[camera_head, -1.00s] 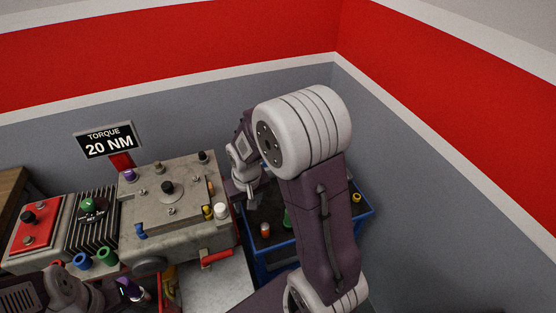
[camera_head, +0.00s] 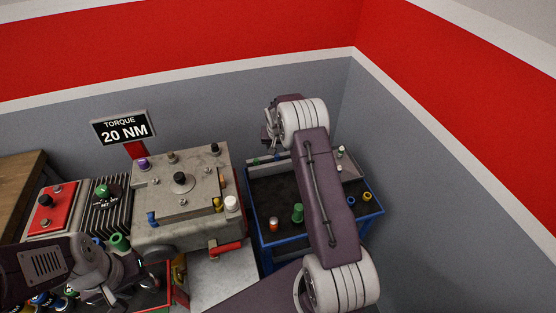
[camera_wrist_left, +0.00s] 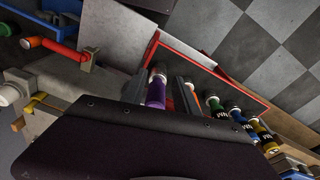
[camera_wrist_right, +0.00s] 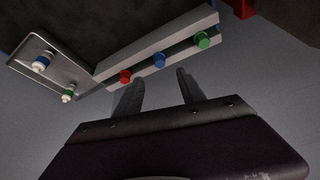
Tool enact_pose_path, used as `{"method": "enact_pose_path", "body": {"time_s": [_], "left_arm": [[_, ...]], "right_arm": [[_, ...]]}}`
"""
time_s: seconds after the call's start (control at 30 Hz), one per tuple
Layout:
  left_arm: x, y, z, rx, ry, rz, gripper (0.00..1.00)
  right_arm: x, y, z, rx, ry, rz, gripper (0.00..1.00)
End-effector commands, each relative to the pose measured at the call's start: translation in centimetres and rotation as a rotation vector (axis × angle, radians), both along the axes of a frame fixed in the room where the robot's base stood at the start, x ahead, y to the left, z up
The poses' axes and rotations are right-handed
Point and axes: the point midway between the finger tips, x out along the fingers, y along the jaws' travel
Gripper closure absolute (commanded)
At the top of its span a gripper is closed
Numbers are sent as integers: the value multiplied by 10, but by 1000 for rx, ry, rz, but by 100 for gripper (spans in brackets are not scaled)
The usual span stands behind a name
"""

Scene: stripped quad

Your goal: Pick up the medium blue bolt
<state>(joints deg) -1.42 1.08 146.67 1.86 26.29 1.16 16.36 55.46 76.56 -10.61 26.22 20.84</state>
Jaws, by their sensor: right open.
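In the right wrist view a blue bolt (camera_wrist_right: 159,60) sits in a grey rail between a red bolt (camera_wrist_right: 125,76) and a green bolt (camera_wrist_right: 203,40). My right gripper (camera_wrist_right: 160,88) is open and empty, its fingers pointing at the rail, apart from the blue bolt. Another blue bolt (camera_head: 152,218) is on the front left of the grey engine block in the head view. Which blue one is medium I cannot tell. My left gripper (camera_wrist_left: 162,88) has spread fingers on either side of a purple cylinder (camera_wrist_left: 156,94); whether they grip it is unclear.
A small metal tray (camera_wrist_right: 62,70) with two bolts adjoins the rail.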

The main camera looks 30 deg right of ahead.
Motion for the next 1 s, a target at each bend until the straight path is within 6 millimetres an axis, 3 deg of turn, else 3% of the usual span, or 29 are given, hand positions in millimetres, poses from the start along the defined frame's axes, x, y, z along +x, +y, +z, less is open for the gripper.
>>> {"method": "enact_pose_path", "body": {"time_s": [0.03, 0.1, 0.3, 0.5, 0.83, 0.87, 1.0], "left_arm": [[0, 0, -12, 0, 0, 0, 64], [0, 0, -17, 0, 0, 0, 64], [0, 0, -20, 0, 0, 0, 64], [0, 0, -49, 0, 1, 0, 64], [0, 0, -52, 0, 0, 0, 64], [0, 0, -52, 0, 0, 0, 64], [0, 0, -52, 0, 0, 0, 64]], "right_arm": [[2, -2, -16, 1, 2, -1, 53], [6, -3, -24, 1, 1, -1, 53], [8, -5, -29, 1, 2, 0, 53], [18, -9, -69, 0, 1, 1, 53], [23, -12, -74, 1, 2, 1, 53], [23, -12, -74, 1, 2, 1, 59], [23, -12, -74, 1, 2, 1, 98]]}}
